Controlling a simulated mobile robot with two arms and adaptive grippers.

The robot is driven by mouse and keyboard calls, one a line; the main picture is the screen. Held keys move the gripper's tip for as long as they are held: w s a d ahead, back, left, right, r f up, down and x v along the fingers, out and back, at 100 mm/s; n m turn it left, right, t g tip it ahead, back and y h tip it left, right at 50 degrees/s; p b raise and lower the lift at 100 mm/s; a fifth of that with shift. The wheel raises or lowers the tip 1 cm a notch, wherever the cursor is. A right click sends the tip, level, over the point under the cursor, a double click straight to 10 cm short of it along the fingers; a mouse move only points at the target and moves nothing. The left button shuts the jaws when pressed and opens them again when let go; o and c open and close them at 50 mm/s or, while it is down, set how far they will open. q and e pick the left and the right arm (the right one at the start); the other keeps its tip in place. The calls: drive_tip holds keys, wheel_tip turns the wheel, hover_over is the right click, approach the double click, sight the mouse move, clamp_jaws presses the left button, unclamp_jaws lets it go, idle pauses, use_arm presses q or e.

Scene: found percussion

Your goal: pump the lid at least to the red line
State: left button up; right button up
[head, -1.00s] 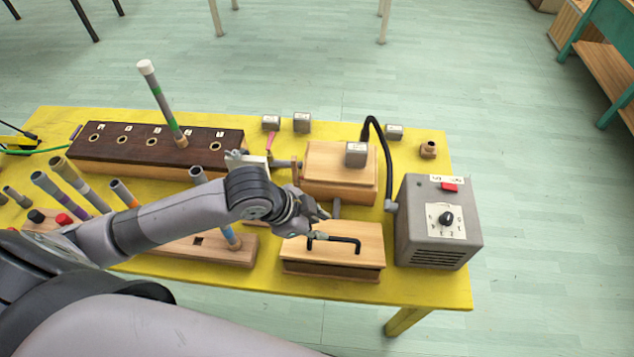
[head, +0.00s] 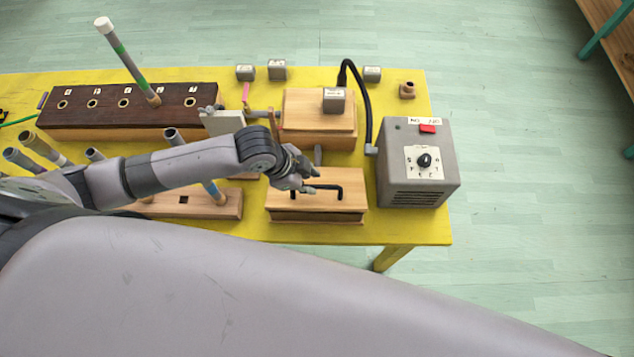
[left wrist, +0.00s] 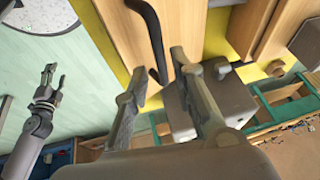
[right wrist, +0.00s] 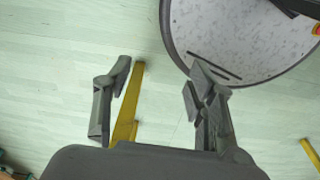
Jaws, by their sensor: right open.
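The wooden lid (head: 345,204) with a black bar handle (head: 338,188) tops a low wooden box near the table's front edge. The handle also shows in the left wrist view (left wrist: 156,38). My left gripper (head: 311,181) is just above the handle's left part. In the left wrist view its fingers (left wrist: 160,72) are apart, and the handle's end appears between their tips; contact cannot be told. I cannot make out a red line on the box. My right gripper (right wrist: 160,75) is open and empty over the floor; it also shows in the left wrist view (left wrist: 46,88).
A grey control box (head: 415,165) with a dial and red switch stands right of the lid. A second wooden box (head: 318,112) with a grey block and black hose lies behind. A dark holed rack (head: 135,104) and several tubes are left. The yellow table (head: 400,232) is bare at front right.

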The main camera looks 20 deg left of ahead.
sight(316, 186)
use_arm(q)
drive_tip(key=x, duration=0.4)
drive_tip(key=shift+f, duration=0.15)
drive_tip(key=shift+p+x, duration=0.3)
drive_tip(key=shift+x, duration=0.5)
use_arm(e)
drive_tip(key=shift+s+d+r, duration=0.35)
drive_tip(key=shift+s+d, duration=0.1)
drive_tip(key=shift+s, duration=0.2)
use_arm(q)
drive_tip(key=shift+c, duration=0.6)
drive_tip(key=c, duration=0.4)
clamp_jaws()
use_arm(e)
drive_tip(key=shift+w+a, duration=0.1)
drive_tip(key=shift+a, duration=0.15)
